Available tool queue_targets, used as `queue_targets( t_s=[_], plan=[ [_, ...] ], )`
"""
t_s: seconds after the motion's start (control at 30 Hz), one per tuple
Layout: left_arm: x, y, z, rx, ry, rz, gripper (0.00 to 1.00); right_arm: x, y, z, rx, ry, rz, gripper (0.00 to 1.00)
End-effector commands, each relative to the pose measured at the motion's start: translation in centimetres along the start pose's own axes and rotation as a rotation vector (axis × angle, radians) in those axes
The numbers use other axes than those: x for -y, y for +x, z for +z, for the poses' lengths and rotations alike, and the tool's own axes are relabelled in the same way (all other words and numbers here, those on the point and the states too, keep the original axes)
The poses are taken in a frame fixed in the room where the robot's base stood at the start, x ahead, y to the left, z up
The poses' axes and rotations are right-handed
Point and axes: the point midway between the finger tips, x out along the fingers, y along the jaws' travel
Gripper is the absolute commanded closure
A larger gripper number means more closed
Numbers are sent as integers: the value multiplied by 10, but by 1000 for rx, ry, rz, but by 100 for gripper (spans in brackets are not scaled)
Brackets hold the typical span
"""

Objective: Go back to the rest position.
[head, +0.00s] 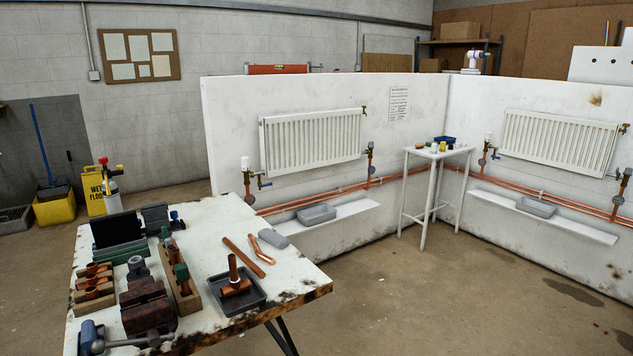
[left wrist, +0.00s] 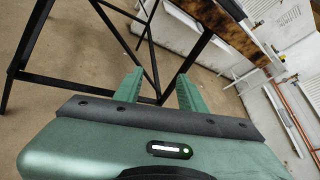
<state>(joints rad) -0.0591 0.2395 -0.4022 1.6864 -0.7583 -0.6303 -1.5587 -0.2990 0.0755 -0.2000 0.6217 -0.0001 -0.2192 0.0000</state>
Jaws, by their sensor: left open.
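My left gripper (left wrist: 158,88) shows in the left wrist view. Its two green fingers stand apart with nothing between them. Beyond the fingers are bare floor and the dark legs (left wrist: 145,40) of a bench, whose scorched edge (left wrist: 228,32) crosses the upper right. I cannot tell the exact gap between the fingers and the legs. Neither gripper shows in the head view, and my right gripper is in neither view.
In the head view a workbench (head: 212,222) with a vise (head: 148,308), copper pipes and a grey tray (head: 258,298) fills the lower left. White walls carry radiators (head: 312,140). A small table (head: 438,152) stands in the corner. Floor (head: 440,290) at lower right is clear.

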Motion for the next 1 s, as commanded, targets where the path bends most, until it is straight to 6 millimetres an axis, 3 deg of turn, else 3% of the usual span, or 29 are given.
queue_targets(
  t_s=[0.13,0.27,0.47,0.6,0.8,0.9,1.0],
  plan=[
    [-59,1,-77,-154,-277,118,59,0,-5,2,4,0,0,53],
    [-121,-16,-155,-270,-598,283,59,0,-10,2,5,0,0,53],
    [-210,-79,-264,-330,-1104,608,59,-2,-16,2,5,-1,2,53],
    [-266,-145,-329,-272,-1447,872,59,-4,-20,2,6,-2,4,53],
    [-320,-240,-391,-70,-1830,1195,59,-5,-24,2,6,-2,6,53],
    [-334,-272,-407,24,-1940,1292,59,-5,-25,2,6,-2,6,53],
    [-337,-280,-411,52,-1969,1316,59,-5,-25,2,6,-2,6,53]
  ],
)
